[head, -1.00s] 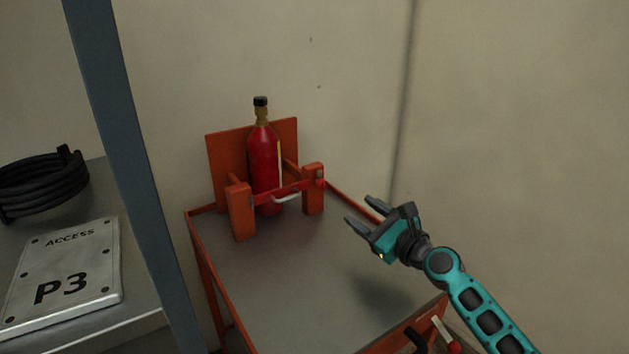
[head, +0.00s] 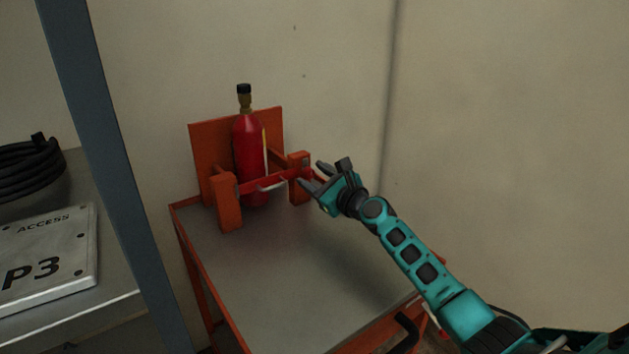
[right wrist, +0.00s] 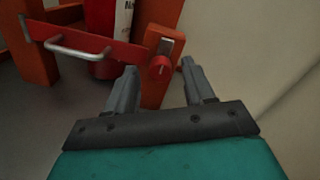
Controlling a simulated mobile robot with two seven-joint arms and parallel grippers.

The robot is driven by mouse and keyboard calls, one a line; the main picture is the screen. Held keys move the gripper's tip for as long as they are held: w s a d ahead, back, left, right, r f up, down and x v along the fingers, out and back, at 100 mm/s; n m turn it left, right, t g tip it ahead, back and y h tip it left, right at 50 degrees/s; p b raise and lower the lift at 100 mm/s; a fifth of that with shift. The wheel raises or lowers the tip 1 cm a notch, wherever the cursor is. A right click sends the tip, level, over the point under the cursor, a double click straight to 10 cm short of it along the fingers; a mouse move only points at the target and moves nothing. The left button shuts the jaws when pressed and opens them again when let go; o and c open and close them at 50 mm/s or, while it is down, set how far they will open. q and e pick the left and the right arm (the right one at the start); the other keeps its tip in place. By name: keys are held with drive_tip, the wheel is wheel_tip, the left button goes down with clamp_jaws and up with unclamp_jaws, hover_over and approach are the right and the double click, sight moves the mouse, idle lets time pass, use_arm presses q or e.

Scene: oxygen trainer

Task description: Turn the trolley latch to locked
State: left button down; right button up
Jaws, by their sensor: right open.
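The trolley (head: 290,262) is an orange frame with a grey top. A red cylinder (head: 250,150) with a black cap stands upright on it behind a red bar (head: 283,178) with a pale handle (head: 272,186). My right gripper (head: 310,175) is open and empty, close to the right post. In the right wrist view its fingers (right wrist: 157,77) point toward the post, with the knob between them in the picture. Contact cannot be told. My left gripper is out of view.
A blue-grey upright (head: 105,165) stands left of the trolley. Beyond it a grey shelf holds a black coiled hose (head: 28,172) and a metal plate marked P3 (head: 50,255). The wall (head: 500,130) is close behind. The trolley top is clear in front.

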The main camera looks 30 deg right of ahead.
drive_tip(key=shift+w, duration=0.25)
drive_tip(key=shift+c, duration=0.3)
clamp_jaws()
